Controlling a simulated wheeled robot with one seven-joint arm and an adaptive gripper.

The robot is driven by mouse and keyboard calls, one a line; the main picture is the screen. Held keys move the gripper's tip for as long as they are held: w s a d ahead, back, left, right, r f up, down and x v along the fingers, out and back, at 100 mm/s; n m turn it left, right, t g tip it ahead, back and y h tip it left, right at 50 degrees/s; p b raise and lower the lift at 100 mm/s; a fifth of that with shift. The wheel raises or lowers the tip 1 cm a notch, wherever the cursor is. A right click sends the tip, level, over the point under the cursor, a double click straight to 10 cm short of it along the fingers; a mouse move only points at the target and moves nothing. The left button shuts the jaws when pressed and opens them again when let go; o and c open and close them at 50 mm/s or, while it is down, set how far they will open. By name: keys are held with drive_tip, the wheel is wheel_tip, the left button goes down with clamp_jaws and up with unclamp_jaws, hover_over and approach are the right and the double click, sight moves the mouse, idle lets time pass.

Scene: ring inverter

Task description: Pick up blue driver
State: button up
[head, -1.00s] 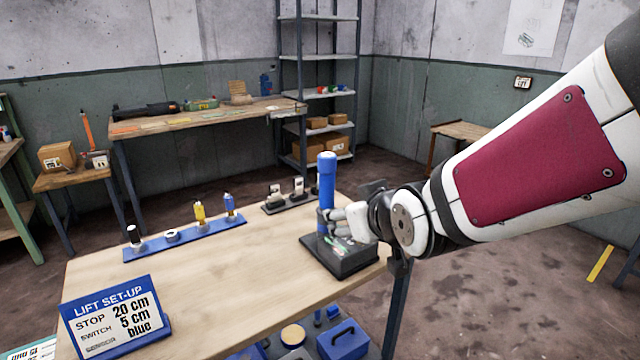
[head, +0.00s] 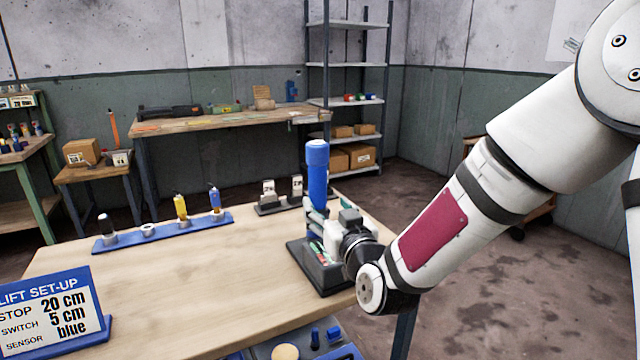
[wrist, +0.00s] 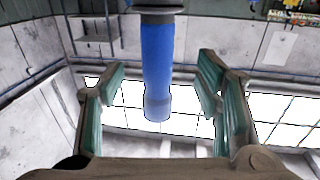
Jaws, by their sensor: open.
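A tall blue driver (head: 317,172) stands upright at the black stand (head: 318,272) near the right end of the bench. My gripper (head: 318,218) is at its lower part, just above the stand. In the wrist view the blue handle (wrist: 157,60) shows between my two teal-padded fingers (wrist: 160,90), with a gap on each side. The fingers are open. The lower end of the driver is hidden behind my gripper in the head view.
A blue rack (head: 160,233) holds several small items, including a yellow one (head: 181,206) and a small blue one (head: 215,199). A set-up sign (head: 50,315) stands at front left. Two small devices (head: 283,193) stand behind the driver. The middle bench top is clear.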

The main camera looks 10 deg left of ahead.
sight(320, 194)
drive_tip(key=x, duration=0.8)
drive_tip(key=shift+w, duration=0.25)
drive_tip(key=c, duration=1.4)
drive_tip(key=shift+r, duration=0.15)
